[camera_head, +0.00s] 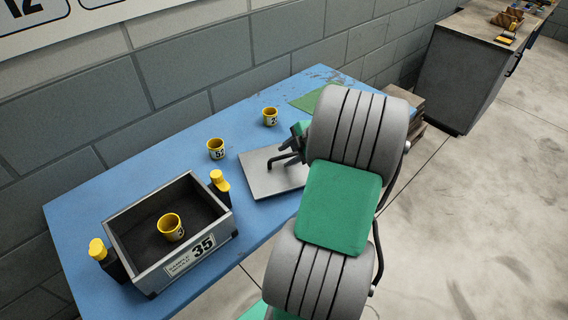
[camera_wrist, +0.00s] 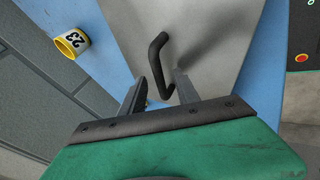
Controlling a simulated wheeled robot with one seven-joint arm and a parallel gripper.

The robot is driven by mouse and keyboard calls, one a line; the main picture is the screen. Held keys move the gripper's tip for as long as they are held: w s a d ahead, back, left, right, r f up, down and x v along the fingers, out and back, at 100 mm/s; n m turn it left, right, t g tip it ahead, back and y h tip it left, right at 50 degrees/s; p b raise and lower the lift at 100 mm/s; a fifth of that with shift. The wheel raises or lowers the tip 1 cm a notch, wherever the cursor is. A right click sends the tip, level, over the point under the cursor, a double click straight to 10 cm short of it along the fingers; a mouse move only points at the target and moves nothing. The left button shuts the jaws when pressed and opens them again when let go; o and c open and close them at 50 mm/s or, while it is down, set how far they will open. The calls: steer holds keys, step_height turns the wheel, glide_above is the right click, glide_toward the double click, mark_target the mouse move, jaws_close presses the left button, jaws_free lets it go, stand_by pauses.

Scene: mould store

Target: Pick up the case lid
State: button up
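The case lid (camera_head: 268,184) is a flat grey plate with a bent black handle (camera_head: 284,161); it lies on the blue table beside the open case. In the wrist view the lid (camera_wrist: 215,45) fills the middle and its handle (camera_wrist: 157,62) rises toward my gripper (camera_wrist: 160,86). My gripper is open, with one finger on each side of the handle and visible gaps. In the head view my gripper (camera_head: 294,147) is over the lid, partly hidden by my arm, which also covers the lid's right part. The open grey case (camera_head: 187,262) carries a label reading 35.
A yellow cup (camera_head: 171,227) sits inside the case, which has yellow-topped posts (camera_head: 219,181) at its sides. Two more yellow cups (camera_head: 216,149) (camera_head: 270,117) stand near the lid. A green mat (camera_head: 312,97) lies at the table's far end. A wall runs behind the table (camera_head: 165,159).

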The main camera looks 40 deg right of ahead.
steer(key=shift+w+f, duration=0.15)
steer(key=shift+f, duration=0.05)
jaws_close()
stand_by(1.3)
